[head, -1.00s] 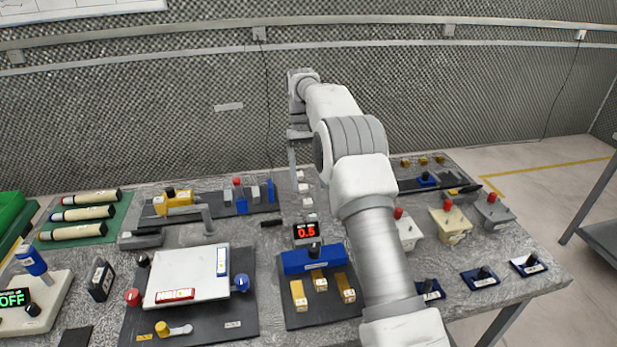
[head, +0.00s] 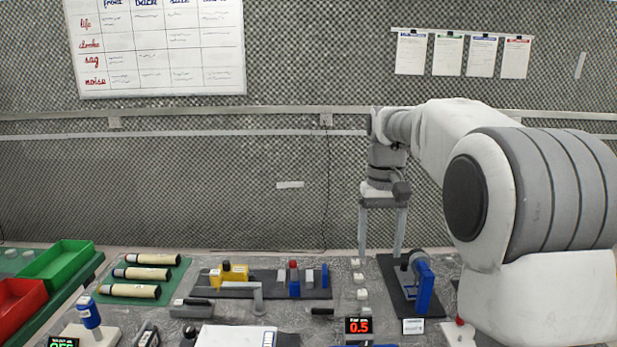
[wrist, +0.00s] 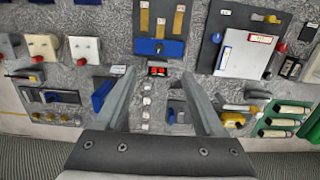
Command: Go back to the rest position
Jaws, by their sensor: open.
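My gripper (head: 382,250) points down above the back of the grey speckled table (head: 342,277) in the head view. Its two long fingers are spread apart with nothing between them. In the wrist view my gripper (wrist: 160,98) is also open and empty. A column of small white blocks (wrist: 146,101) lies on the table between the fingers in that picture, below them. My arm fills the right side of the head view and hides part of the table there.
A blue clamp-like fixture (head: 420,282) stands just right of the fingers. A red 0.5 display (head: 358,325) is in front. Cream cylinders (head: 148,259) lie on a green mat at left, beside a green bin (head: 62,262). The padded wall (head: 230,210) rises behind the table.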

